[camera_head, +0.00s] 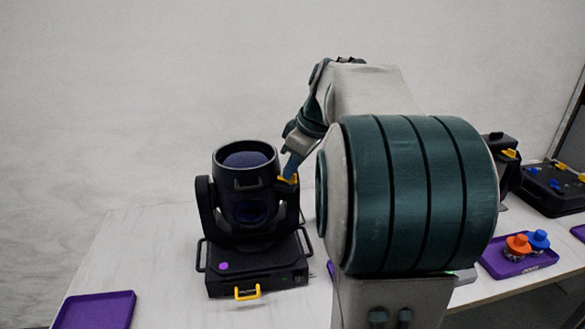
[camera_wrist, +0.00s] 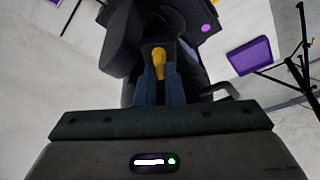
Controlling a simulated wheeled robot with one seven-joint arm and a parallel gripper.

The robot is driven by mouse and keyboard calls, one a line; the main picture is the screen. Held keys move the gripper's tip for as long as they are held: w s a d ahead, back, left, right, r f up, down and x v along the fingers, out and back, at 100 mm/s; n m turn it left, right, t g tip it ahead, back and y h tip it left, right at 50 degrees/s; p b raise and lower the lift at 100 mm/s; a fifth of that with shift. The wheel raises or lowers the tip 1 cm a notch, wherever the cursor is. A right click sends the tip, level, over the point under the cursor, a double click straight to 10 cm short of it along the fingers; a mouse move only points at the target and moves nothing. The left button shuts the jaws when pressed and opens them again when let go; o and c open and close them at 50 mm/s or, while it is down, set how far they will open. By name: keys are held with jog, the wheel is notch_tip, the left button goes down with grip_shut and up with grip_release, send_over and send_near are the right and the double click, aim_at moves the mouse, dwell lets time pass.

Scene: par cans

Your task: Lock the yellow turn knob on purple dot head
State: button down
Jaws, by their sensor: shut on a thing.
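The black moving head (camera_head: 248,215) with the purple dot (camera_head: 223,266) on its base stands on the white table, left of my arm. Its yellow turn knob (camera_head: 288,180) is on the right side of the yoke, partly hidden by my gripper. My gripper (camera_head: 290,170) reaches down to the knob from the upper right. In the wrist view the yellow turn knob (camera_wrist: 158,62) sits between the tips of my two blue fingers (camera_wrist: 159,82), which are shut on it. The purple dot (camera_wrist: 205,27) also shows there. My arm covers much of the middle of the head view.
A yellow handle (camera_head: 247,292) is on the base front. A purple tray (camera_head: 95,310) lies at front left. Right of my arm, another purple tray (camera_head: 535,265) holds orange (camera_head: 518,243) and blue (camera_head: 538,239) knobbed parts. A black case (camera_head: 555,188) stands behind it.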

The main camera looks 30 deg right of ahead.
jog(key=shift+n, duration=0.3)
jog(key=c, duration=1.5)
grip_release()
jog(key=shift+c, duration=0.2)
jog(key=p+v, duration=0.1)
jog(key=v, duration=1.3)
jog(key=shift+w+f, duration=0.1)
jog(key=shift+f, duration=0.05)
jog(key=s+a+f+m+h, duration=0.1)
jog(key=s+a+f, duration=0.3)
jog(key=f, duration=0.4)
jog(key=s+a+f+m+h, duration=0.1)
jog(key=s+a+f+m, duration=0.3)
jog(key=a+f, duration=0.3)
jog(key=s+a+f+m, duration=0.3)
jog(key=s+a+f, duration=0.3)
jog(key=f, duration=0.3)
jog(key=shift+s+g+h+p, duration=0.15)
jog(key=shift+g+h+p, duration=0.15)
jog(key=shift+g+h, duration=0.1)
